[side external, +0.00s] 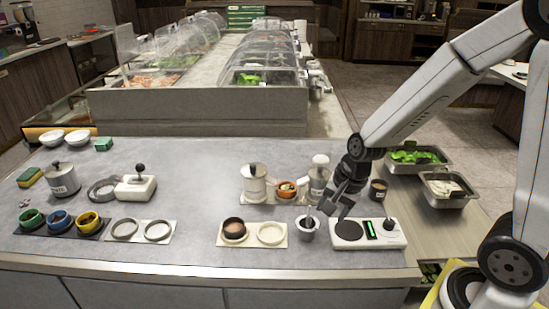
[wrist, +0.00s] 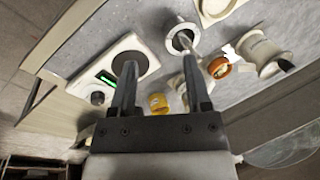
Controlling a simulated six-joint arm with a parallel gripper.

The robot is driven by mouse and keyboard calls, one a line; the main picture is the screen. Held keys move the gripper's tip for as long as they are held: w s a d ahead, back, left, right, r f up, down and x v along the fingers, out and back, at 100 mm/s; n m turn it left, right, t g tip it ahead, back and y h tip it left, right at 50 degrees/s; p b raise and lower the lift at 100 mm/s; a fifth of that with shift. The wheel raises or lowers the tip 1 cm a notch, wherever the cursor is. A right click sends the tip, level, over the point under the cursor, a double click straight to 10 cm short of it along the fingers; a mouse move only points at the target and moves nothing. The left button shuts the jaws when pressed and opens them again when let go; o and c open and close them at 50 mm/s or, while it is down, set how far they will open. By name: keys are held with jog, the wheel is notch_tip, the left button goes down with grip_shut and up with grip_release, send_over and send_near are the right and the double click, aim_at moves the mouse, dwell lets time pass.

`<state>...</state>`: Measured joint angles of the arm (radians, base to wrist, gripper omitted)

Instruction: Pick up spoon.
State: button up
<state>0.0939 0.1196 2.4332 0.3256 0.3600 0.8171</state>
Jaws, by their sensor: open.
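The spoon (side external: 309,214) stands in a small grey-white cup (side external: 307,232) at the front of the counter, its handle sticking up. Its lower end is hidden in the cup. In the wrist view the cup (wrist: 176,42) and the spoon handle (wrist: 194,44) lie beyond the fingertips, toward the right finger. My gripper (side external: 330,207) is open and empty, above and just right of the spoon in the side view. Its two fingers also show in the wrist view (wrist: 160,62), pointing toward the counter.
A white scale (side external: 394,240) with a dark plate and green display stands right of the cup. A tray with two round wells (side external: 252,243) is on the left. Behind are a white canister (side external: 254,184), an orange bowl (side external: 287,190) and a lidded jar (side external: 318,177). Metal food pans (side external: 447,200) sit at right.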

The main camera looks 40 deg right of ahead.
aim_at(311, 205)
jog(key=w+d+m, duration=0.1)
jog(key=w+m, duration=0.1)
jog(key=m, duration=0.3)
jog(key=w+m, duration=0.1)
jog(key=m, duration=0.5)
jog(key=w+d+m+t+y, duration=0.1)
jog(key=w+m, duration=0.1)
jog(key=m, duration=0.3)
jog(key=shift+w+d+f+m, duration=0.2)
jog(key=shift+w+d+m, duration=0.15)
jog(key=shift+m, duration=0.05)
jog(key=shift+x, duration=1.3)
jog(key=shift+x, duration=2.6)
jog(key=shift+s+a, duration=0.1)
jog(key=shift+a, duration=0.05)
grip_shut()
